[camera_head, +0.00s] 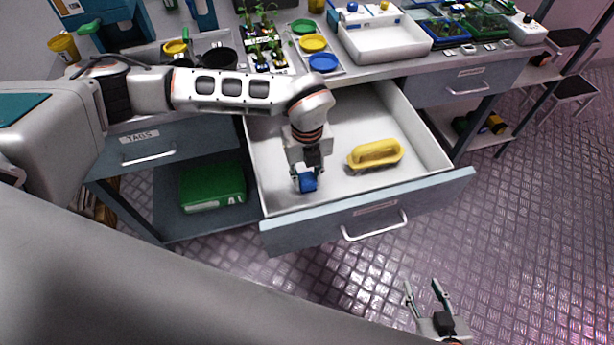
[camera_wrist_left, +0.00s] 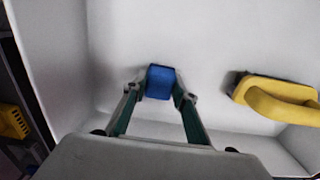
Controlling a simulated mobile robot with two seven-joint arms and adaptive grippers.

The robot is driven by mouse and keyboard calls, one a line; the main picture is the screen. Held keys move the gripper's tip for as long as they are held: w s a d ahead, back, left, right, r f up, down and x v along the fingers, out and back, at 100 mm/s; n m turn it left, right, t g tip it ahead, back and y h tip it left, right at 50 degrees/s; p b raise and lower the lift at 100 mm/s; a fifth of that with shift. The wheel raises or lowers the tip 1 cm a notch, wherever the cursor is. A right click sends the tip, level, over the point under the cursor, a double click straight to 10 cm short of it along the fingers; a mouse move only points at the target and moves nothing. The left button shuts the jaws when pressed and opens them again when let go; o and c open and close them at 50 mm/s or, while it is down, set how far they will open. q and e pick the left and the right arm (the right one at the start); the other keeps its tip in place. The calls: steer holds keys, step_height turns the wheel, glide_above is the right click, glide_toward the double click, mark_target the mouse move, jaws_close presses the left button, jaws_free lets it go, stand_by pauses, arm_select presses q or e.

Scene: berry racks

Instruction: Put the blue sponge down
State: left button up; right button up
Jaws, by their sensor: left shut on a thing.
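The blue sponge (camera_head: 308,181) is between the fingers of my left gripper (camera_head: 307,176), inside the open drawer (camera_head: 300,205). In the left wrist view the sponge (camera_wrist_left: 160,82) sits between the fingertips, over the white drawer floor. My left gripper (camera_wrist_left: 157,92) is shut on it. I cannot tell whether the sponge touches the drawer floor. My right gripper (camera_head: 428,296) is at the bottom right over the metal floor, its fingers apart and empty.
A yellow brush with a handle (camera_head: 375,153) lies in the drawer, right of the sponge; it also shows in the left wrist view (camera_wrist_left: 280,98). Bare drawer floor surrounds the sponge. The counter above holds seedlings, coloured dishes and a white tray (camera_head: 385,42).

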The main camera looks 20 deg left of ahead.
mark_target(307, 178)
arm_select(q)
steer(key=shift+f, duration=0.15)
steer(key=o, duration=1.1)
steer(key=shift+c, duration=0.2)
step_height(307, 178, up, 12)
steer(key=shift+r+p, duration=0.2)
steer(key=shift+p, duration=0.15)
